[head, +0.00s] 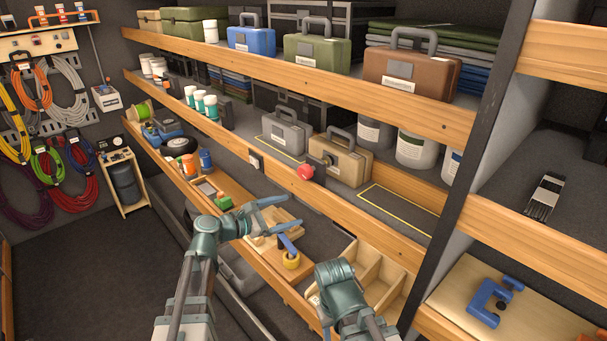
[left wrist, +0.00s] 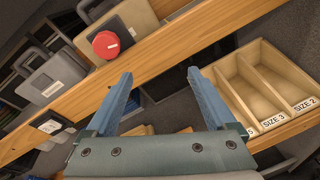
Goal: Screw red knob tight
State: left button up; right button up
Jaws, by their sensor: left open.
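The red knob (head: 306,172) is round and sits on a dark block at the front edge of the middle shelf. It also shows in the left wrist view (left wrist: 105,44), at the upper left, with a small pale mark on its face. My left gripper (head: 290,212) is open with nothing between its blue fingers (left wrist: 160,73). It is below and in front of the knob, apart from it. My right gripper's wrist (head: 340,285) is at the lower middle; its fingers are hidden from view.
A tan case (head: 341,160) stands beside the knob and a grey case (head: 284,133) to its left. A wooden divided tray (head: 367,268) lies below on the right. The wooden shelf edge (head: 375,220) runs past the knob.

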aim_at(302, 174)
pick_arm(q)
jog(key=w+a+r+n+t, duration=0.3)
jog(key=a+r+n, duration=0.1)
jog(key=a+n, duration=0.15)
jog(key=shift+m, duration=0.35)
jog(key=x, duration=1.4)
jog(key=c, duration=1.4)
jog(key=shift+o, duration=0.2)
jog(key=shift+m, duration=2.1)
jog(key=o, duration=1.4)
jog(key=shift+c, duration=0.2)
